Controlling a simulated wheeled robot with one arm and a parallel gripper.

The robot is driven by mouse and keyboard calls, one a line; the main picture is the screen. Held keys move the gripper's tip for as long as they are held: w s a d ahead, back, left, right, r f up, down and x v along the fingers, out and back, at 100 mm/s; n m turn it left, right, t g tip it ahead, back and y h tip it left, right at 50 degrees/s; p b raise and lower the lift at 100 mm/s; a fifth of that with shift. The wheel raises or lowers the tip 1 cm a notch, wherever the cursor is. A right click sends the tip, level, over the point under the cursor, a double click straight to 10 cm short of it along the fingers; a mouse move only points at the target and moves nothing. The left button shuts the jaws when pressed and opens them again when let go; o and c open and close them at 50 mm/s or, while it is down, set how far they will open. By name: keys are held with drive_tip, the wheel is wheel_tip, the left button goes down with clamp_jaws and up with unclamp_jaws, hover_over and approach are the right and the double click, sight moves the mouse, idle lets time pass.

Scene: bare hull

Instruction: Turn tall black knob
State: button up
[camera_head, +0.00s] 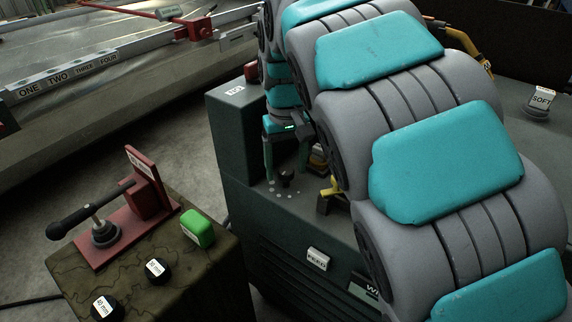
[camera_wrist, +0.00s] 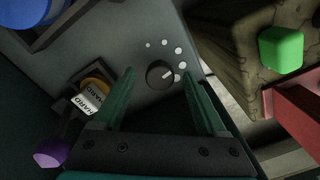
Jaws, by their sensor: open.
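A round black knob (camera_wrist: 159,74) with a white pointer mark stands on the dark grey-green cabinet top, with several white dots in an arc beside it. In the head view the small dark knob (camera_head: 284,183) shows just below my gripper. My gripper (camera_wrist: 158,74) has its two green fingers apart, and the knob appears between the fingertips in the wrist view. I cannot tell whether the fingers reach down around it. In the head view my gripper (camera_head: 285,165) points down over the cabinet, partly beside my large grey and teal arm.
A yellow part with a HARD label (camera_wrist: 86,102) and a purple knob (camera_wrist: 50,154) sit left in the wrist view. A lower block at left carries a red lever fixture (camera_head: 140,205), a green button (camera_head: 198,229) and black knobs (camera_head: 156,271). My arm hides much of the cabinet.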

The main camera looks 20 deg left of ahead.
sight(286, 170)
drive_tip(key=shift+r, duration=3.85)
